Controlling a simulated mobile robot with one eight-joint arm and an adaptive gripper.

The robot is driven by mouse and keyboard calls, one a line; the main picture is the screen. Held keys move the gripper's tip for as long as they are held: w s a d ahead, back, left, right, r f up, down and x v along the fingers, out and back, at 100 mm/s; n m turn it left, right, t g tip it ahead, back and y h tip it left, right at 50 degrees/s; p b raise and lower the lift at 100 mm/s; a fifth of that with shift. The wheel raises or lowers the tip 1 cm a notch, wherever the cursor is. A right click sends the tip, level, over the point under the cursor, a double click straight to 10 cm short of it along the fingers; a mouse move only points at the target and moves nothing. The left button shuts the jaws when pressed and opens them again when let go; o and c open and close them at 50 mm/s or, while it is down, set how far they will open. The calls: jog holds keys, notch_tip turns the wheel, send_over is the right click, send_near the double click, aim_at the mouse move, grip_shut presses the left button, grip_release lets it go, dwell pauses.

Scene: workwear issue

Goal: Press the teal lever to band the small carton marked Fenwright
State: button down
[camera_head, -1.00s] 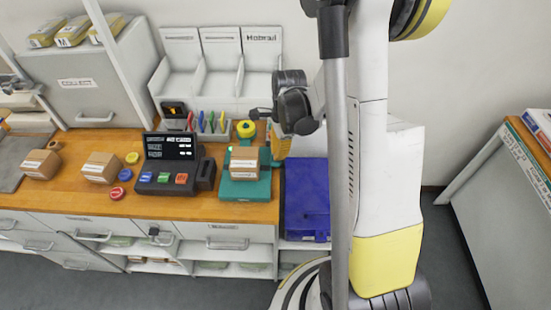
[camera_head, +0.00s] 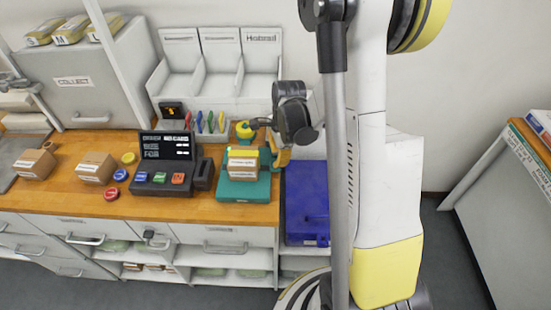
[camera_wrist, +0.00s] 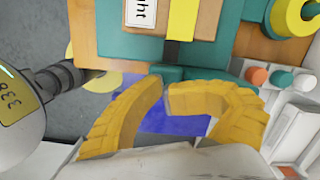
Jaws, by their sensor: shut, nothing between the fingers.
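The small carton (camera_head: 242,168) sits on the teal banding machine (camera_head: 243,190) at the bench's right end. In the wrist view, part of the carton's label (camera_wrist: 146,14) ends in "ght"; the rest is out of frame. A yellow strip (camera_wrist: 183,18) runs across the carton's top; I cannot tell whether it goes all round. A teal bar (camera_wrist: 190,73), apparently the lever, lies on the machine's near side. My gripper (camera_wrist: 164,90) is shut and empty, its yellow fingertips right at the bar; contact is unclear. In the head view my gripper (camera_head: 281,157) is just right of the machine.
Two other cartons (camera_head: 34,164) (camera_head: 95,168) stand left on the bench. A black panel (camera_head: 165,183) with coloured buttons and a screen (camera_head: 166,146) lies between them and the machine. A blue crate (camera_head: 306,205) is below my gripper, right of the bench. Several coloured pens stand behind.

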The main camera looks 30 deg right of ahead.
jog(key=s+d+r, duration=0.1)
jog(key=d+r, duration=0.2)
jog(key=r, duration=0.9)
jog(key=shift+r, duration=0.3)
jog(key=shift+d, duration=0.1)
dwell(0.7)
jog(key=s+a+n+t+b, duration=0.3)
jog(key=s+a+n+b, duration=0.1)
jog(key=a+n, duration=0.4)
jog(key=s+a+n+t+h+b, duration=0.1)
jog(key=s+a+n+t+b, duration=0.2)
jog(key=n, duration=1)
jog(key=s+a, duration=0.2)
jog(key=a, duration=0.3)
jog(key=shift+s+t+b, duration=0.2)
jog(key=shift+t+b, duration=0.15)
jog(key=shift+t, duration=0.05)
